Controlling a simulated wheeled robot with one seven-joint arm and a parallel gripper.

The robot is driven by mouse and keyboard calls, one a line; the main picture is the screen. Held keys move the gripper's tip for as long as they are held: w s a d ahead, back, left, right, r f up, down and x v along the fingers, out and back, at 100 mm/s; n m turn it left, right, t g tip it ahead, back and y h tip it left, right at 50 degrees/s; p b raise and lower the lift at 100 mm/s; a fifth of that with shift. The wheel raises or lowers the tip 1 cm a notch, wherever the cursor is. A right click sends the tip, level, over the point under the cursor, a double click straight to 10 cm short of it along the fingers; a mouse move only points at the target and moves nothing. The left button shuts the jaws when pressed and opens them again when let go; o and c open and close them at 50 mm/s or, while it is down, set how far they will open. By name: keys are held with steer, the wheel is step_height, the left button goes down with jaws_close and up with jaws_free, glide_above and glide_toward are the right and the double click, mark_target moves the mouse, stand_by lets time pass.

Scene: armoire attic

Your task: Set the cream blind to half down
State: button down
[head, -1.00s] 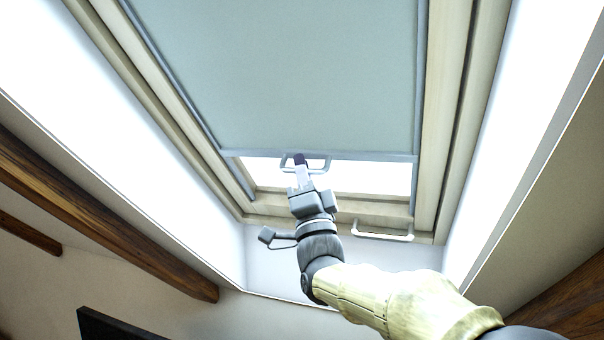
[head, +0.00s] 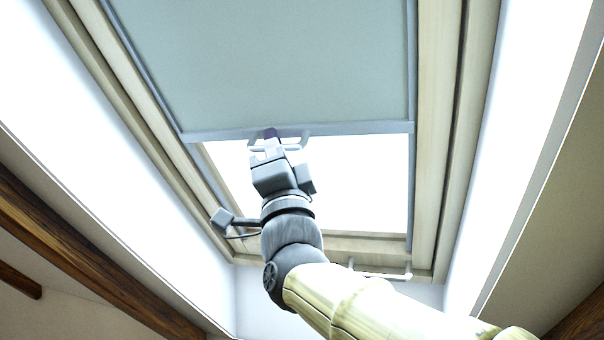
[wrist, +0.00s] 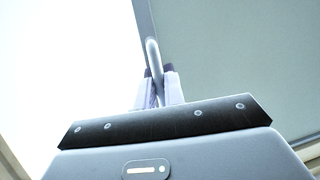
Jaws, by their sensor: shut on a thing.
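The blind (head: 270,65) looks pale grey-green against the light and covers the upper part of the skylight. Its grey bottom bar (head: 350,128) crosses the window, with bright bare glass below it. A small looped handle (head: 296,146) hangs under the bar. My gripper (head: 268,143) is at this handle, shut on it. In the wrist view the fingers (wrist: 158,90) close around the handle loop (wrist: 152,55), and the blind (wrist: 235,65) fills the right side. Part of the handle is hidden by the fingers.
The wooden window frame (head: 435,120) runs down both sides of the blind. A pale bar handle (head: 385,274) sits on the lower sash. White sloping reveals flank the opening, and a dark wooden beam (head: 70,240) runs at lower left.

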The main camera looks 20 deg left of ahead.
steer(key=shift+s+r, duration=1.2)
steer(key=c, duration=1.5)
jaws_free()
steer(key=shift+a, duration=0.1)
steer(key=shift+f, duration=0.2)
steer(key=b+v, duration=1.1)
steer(key=v, duration=0.6)
steer(key=shift+s, duration=0.15)
